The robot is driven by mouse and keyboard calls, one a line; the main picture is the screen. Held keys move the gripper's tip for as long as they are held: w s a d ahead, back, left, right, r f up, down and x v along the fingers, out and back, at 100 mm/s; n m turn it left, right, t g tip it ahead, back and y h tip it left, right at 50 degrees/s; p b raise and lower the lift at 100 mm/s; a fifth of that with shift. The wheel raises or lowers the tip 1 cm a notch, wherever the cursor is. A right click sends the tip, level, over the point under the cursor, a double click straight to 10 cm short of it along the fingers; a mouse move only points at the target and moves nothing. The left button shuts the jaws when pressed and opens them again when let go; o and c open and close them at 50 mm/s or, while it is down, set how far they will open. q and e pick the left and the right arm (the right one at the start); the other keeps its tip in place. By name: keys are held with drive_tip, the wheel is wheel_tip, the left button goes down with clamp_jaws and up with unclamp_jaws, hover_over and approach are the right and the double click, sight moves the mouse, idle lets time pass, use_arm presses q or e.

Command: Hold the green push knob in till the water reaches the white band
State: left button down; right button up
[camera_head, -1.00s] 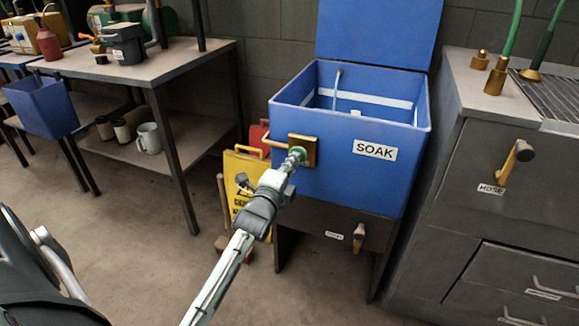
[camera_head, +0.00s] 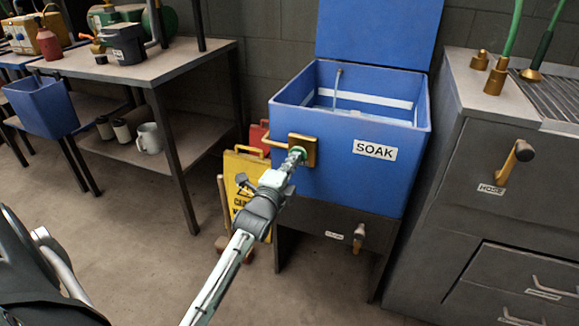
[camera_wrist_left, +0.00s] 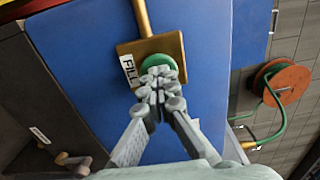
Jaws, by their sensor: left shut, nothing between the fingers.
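The green push knob (camera_wrist_left: 158,62) sits on a brass plate (camera_wrist_left: 172,46) beside a FILL label, on the front of the blue SOAK tank (camera_head: 365,180). My left gripper (camera_wrist_left: 160,84) is shut and empty, its fingertips against the knob's face as far as I can see. In the head view the gripper (camera_head: 296,156) covers most of the knob. The white band (camera_head: 390,101) runs round the tank's inner wall. A thin pipe (camera_head: 337,88) stands inside. My right gripper is not in view.
The tank's blue lid (camera_head: 378,32) stands open behind. A yellow caution sign (camera_head: 240,180) is beside the tank's stand. A grey cabinet with a HOSE lever (camera_head: 512,162) stands at right. A workbench (camera_head: 150,65) is at left, with clear floor in front.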

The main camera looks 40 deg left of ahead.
use_arm(q)
drive_tip(key=shift+w+r, duration=0.1)
drive_tip(key=shift+r, duration=0.15)
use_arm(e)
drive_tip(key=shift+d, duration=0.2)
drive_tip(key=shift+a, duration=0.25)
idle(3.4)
